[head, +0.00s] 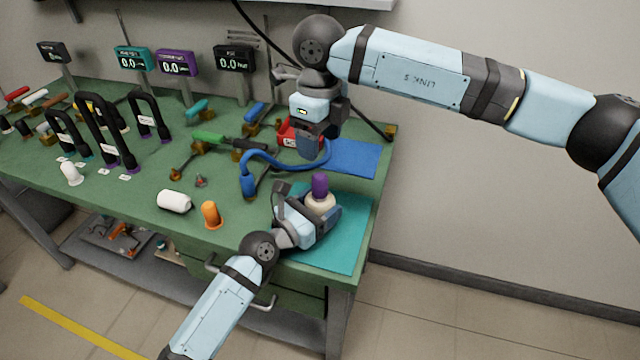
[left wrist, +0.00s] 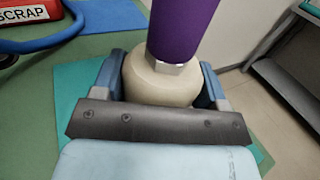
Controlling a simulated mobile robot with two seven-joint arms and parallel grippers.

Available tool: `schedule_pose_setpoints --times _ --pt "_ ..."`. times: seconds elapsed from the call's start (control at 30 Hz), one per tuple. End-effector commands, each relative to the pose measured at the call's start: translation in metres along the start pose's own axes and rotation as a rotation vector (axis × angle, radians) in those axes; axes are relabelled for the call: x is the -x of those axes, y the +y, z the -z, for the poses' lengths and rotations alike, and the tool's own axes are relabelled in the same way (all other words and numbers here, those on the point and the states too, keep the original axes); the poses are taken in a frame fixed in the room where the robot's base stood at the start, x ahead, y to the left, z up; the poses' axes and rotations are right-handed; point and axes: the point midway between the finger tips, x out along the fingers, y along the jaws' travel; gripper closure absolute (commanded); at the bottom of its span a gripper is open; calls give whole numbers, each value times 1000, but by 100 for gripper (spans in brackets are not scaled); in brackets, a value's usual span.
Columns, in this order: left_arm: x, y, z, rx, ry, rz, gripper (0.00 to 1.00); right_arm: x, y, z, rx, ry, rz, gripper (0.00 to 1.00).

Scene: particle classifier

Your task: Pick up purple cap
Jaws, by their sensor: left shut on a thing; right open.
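The purple cap (head: 320,184) stands upright on top of a cream bottle (head: 321,203), above the teal mat. In the left wrist view the purple cap (left wrist: 181,28) rises from the cream bottle (left wrist: 150,84), and its top is cut off by the frame edge. My left gripper (head: 318,208) is shut on the cream bottle, with one finger on each side, below the cap. My right gripper (head: 308,147) is open, pointing down behind and above the cap, apart from it.
The teal mat (head: 350,245) lies at the bench's right front corner; a blue mat (head: 356,157) lies behind. A red scrap box (head: 287,133) and blue hose (head: 272,160) are near my right gripper.

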Motion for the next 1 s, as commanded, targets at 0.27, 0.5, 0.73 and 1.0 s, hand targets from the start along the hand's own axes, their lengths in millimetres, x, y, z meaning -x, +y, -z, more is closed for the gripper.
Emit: schedule_pose_setpoints --times 0.27,0.5,0.73,1.0 --pt "0 0 1 0 1 0 81 -48 0 1 -2 2 -3 35" --pt "0 0 1 0 1 0 81 -67 0 2 -3 1 -3 35" --pt "0 0 0 0 1 0 81 -101 0 3 -3 1 -3 35" --pt "0 0 1 0 1 0 81 -108 0 3 -3 0 -1 35"
